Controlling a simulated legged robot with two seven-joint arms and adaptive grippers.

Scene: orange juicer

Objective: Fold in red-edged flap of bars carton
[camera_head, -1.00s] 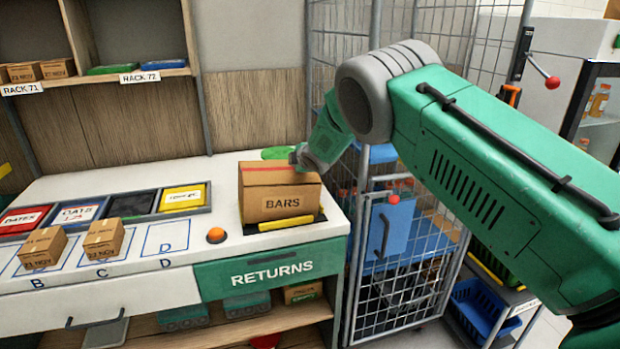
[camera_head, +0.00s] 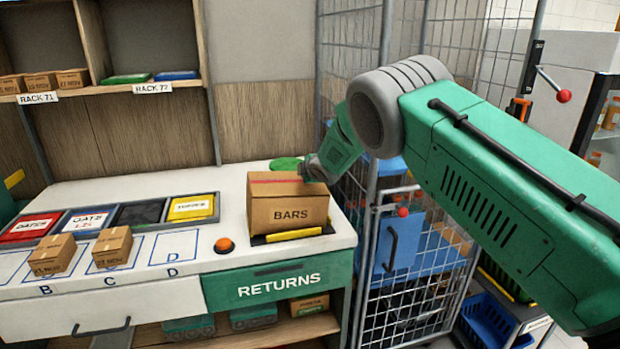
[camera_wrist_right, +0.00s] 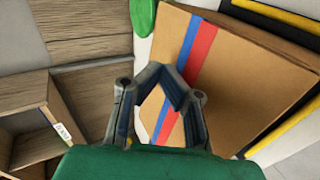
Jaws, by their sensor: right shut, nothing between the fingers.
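The bars carton (camera_head: 288,212) stands upright at the right end of the white counter, its top looking nearly flat. A red edge strip (camera_head: 274,181) runs across its top in the head view. In the right wrist view the carton top (camera_wrist_right: 240,75) shows the red strip (camera_wrist_right: 197,62) lying beside a blue strip (camera_wrist_right: 186,52). My right gripper (camera_head: 312,172) is at the right end of the carton top, shut and empty. In the wrist view its fingers (camera_wrist_right: 163,72) are over the strips; I cannot tell whether they touch the carton. My left gripper is not in view.
A green disc (camera_head: 284,164) lies behind the carton. A wire cage (camera_head: 420,255) stands close on the right. Shelves (camera_head: 130,40) are at the back left.

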